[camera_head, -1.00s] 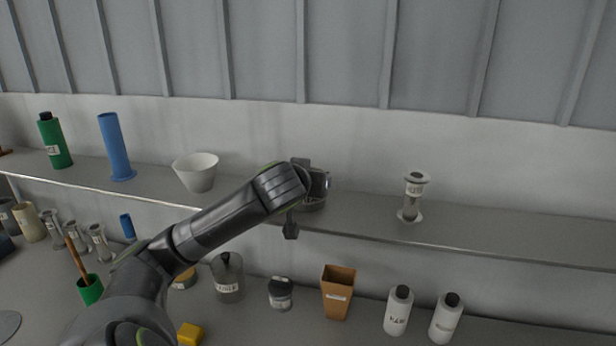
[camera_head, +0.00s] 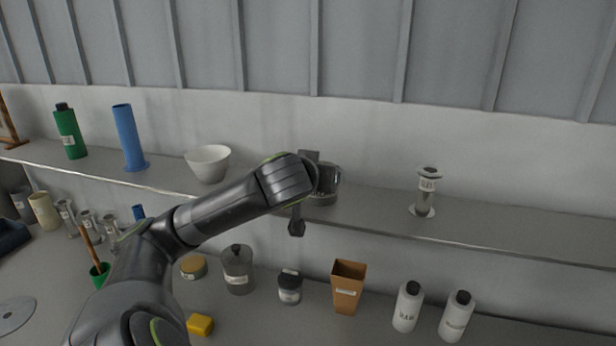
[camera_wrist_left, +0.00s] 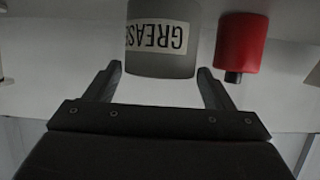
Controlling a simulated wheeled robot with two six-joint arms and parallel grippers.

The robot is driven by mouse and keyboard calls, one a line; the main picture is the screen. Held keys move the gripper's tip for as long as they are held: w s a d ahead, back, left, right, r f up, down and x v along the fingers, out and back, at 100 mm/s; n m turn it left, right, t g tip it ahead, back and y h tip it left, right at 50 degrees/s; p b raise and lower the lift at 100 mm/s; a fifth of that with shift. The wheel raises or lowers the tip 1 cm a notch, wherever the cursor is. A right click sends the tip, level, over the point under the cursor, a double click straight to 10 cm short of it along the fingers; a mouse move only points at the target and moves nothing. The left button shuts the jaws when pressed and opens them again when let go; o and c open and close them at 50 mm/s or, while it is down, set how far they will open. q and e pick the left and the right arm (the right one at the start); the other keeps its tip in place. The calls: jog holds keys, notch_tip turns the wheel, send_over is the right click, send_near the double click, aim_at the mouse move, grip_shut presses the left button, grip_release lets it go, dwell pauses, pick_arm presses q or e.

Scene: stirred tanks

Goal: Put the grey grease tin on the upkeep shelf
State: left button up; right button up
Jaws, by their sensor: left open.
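The grey grease tin (camera_wrist_left: 160,45) shows in the left wrist view with its "GREASE" label upside down. Its near end lies between the fingertips of my left gripper (camera_wrist_left: 158,72), with a gap on both sides. The gripper is open. My right gripper is not in view.
A red bottle (camera_wrist_left: 242,42) stands close beside the tin in the wrist view. Jars and a brown pot (camera_head: 347,287) stand below.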

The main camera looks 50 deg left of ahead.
pick_arm(q)
jog(key=b+v, duration=0.7)
jog(key=v, duration=0.1)
jog(key=shift+s, duration=0.2)
jog(key=shift+d+r, duration=0.1)
jog(key=shift+d, duration=0.05)
dwell(0.4)
